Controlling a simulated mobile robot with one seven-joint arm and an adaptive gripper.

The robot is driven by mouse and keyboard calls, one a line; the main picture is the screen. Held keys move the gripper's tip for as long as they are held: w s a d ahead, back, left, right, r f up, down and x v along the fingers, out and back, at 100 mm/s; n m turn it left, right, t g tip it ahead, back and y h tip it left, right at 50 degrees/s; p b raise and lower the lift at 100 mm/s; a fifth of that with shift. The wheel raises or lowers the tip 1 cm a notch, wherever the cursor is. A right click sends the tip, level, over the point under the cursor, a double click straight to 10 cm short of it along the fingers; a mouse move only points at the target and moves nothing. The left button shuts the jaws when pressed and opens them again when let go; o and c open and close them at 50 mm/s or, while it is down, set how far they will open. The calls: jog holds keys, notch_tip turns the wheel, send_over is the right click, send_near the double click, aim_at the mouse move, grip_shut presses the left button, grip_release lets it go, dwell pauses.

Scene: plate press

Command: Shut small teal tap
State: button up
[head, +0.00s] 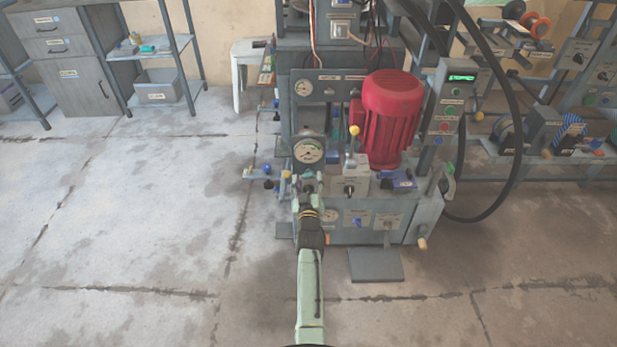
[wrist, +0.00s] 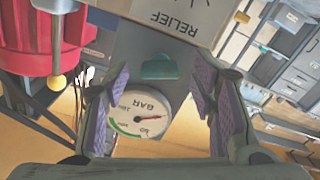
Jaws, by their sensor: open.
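The small teal tap (wrist: 160,66) shows in the wrist view as a teal handle on a grey panel, next to a round BAR gauge (wrist: 140,113) and near a panel lettered RELIEF (wrist: 182,20). My gripper (wrist: 160,88) is open, with its purple-grey finger pads to the left and right of the tap. I see nothing held between the pads, and I cannot tell how far they are from the tap. In the head view my gripper (head: 309,188) is at the front of the press, just below a dial gauge (head: 309,152). I cannot make out the tap there.
A red motor (head: 391,105) stands on the press right of my gripper. A control box (head: 440,105) with buttons and a black hose is farther right. The floor at left is clear.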

jog(key=shift+w, duration=0.55)
jog(key=c, duration=1.1)
jog(key=m+b, duration=0.2)
jog(key=m, duration=0.2)
jog(key=shift+b, duration=0.3)
jog(key=shift+c, duration=0.2)
